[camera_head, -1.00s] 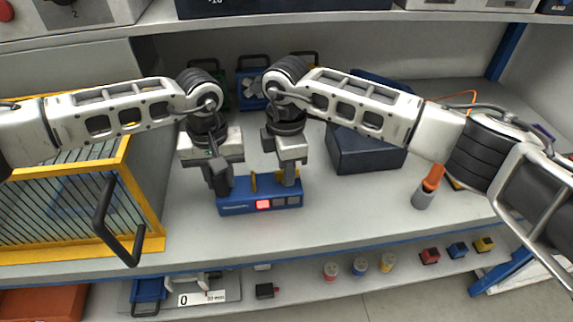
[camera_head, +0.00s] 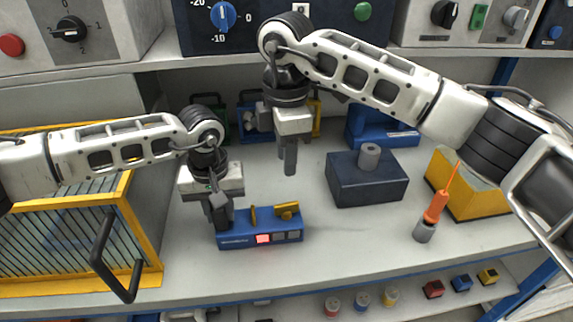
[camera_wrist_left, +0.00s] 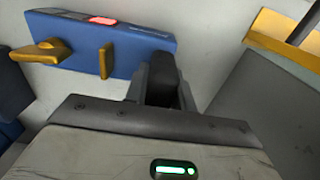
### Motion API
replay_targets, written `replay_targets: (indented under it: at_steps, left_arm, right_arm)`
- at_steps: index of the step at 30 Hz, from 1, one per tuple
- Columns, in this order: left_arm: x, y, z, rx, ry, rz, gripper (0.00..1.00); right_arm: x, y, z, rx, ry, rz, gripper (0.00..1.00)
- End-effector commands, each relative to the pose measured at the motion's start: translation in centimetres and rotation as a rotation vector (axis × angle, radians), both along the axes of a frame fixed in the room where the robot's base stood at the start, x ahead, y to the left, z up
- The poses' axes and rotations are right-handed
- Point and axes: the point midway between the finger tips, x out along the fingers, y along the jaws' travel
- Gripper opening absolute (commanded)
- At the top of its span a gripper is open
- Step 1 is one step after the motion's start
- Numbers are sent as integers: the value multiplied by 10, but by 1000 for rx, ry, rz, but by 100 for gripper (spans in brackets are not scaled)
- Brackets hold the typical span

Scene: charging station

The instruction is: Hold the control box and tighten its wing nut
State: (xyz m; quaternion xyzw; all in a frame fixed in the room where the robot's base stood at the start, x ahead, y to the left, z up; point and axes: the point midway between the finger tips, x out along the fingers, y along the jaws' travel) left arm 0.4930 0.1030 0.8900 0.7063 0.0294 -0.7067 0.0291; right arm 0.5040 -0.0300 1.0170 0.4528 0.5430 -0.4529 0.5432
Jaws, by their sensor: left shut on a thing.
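The blue control box (camera_head: 250,240) lies on the bench with a lit red button on its front; it also shows in the left wrist view (camera_wrist_left: 130,50). A yellow wing nut (camera_head: 287,210) sits on its right part, and an upright yellow tab (camera_head: 253,215) stands near its middle. My left gripper (camera_head: 221,217) is shut on the box's left end. In the left wrist view its fingers (camera_wrist_left: 165,85) meet the box's near end. My right gripper (camera_head: 290,168) hangs above and behind the wing nut, apart from it. Its fingers are seen edge-on, so their opening is unclear.
A yellow-framed cage with a black handle (camera_head: 110,255) stands left. A dark block with a grey cylinder (camera_head: 367,185), an orange screwdriver in a holder (camera_head: 430,215) and a yellow bin (camera_head: 470,190) stand right. Bench in front of the box is clear.

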Motion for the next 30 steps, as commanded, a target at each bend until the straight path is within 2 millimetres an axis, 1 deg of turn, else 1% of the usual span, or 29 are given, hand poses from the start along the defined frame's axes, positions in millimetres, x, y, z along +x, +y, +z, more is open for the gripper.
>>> replay_targets:
  at_steps: [10,11,12,13,23,26,29,30]
  left_arm:
    - [0,0,1,-2,-2,0,0]
    - [0,0,1,-2,-2,0,31]
    - [0,0,1,-2,-2,0,42]
    - [0,0,1,-2,-1,0,50]
    - [0,0,3,-1,-1,0,51]
    - [1,0,13,-2,-3,0,51]
    - [1,0,30,-3,-5,-1,51]
    - [1,0,39,-2,-6,-1,51]
  right_arm:
    - [0,0,1,0,0,0,31]
    - [0,0,1,0,0,0,31]
    - [0,0,1,0,0,0,31]
    - [0,0,1,1,0,0,31]
    - [0,0,0,1,0,0,31]
    - [0,0,0,0,0,0,31]
    - [0,0,0,0,0,0,31]
    - [0,0,0,0,0,0,31]
